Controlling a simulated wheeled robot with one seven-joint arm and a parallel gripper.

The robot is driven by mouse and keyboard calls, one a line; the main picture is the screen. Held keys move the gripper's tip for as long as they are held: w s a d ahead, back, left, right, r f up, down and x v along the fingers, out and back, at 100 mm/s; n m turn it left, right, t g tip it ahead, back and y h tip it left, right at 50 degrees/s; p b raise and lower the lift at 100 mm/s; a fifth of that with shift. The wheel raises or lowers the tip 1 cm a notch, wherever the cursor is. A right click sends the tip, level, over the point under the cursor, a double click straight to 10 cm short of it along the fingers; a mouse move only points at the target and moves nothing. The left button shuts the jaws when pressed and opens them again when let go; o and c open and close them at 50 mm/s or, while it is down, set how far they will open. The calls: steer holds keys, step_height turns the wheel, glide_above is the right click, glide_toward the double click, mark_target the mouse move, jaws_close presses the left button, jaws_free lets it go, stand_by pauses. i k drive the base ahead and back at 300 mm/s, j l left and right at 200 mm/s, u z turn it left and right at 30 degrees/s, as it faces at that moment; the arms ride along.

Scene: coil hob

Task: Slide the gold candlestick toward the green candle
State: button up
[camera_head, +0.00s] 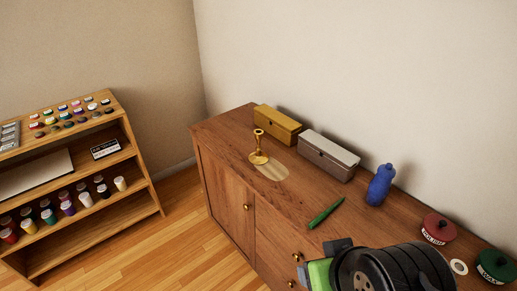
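The gold candlestick (259,148) stands upright near the far end of the wooden cabinet top, on the edge of a pale oval patch (272,174). The green candle (325,213) lies on its side on the cabinet top, nearer to me and to the right of the candlestick. My gripper (321,261) is at the bottom of the view, in front of the candle and well apart from the candlestick. My black arm link hides part of it, and its finger opening does not show clearly.
A yellow box (277,125), a grey box (328,156) and a blue bottle (380,185) stand along the wall side. A red tin (438,229), a white ring (459,267) and a green tin (495,266) are at right. The wood between candlestick and candle is clear.

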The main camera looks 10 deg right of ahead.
mark_target(257, 157)
steer(key=j, duration=0.4)
steer(key=i+j, duration=0.1)
steer(key=j, duration=0.25)
steer(key=i+j+u, duration=0.15)
steer(key=j, duration=0.2)
steer(key=i+j, duration=0.1)
steer(key=j, duration=0.25)
steer(key=i+j+u, duration=0.1)
steer(key=j, duration=0.25)
steer(key=i+u, duration=0.25)
steer(key=i, duration=1.15)
steer(key=i+l+u, duration=0.1)
steer(key=i+l, duration=0.2)
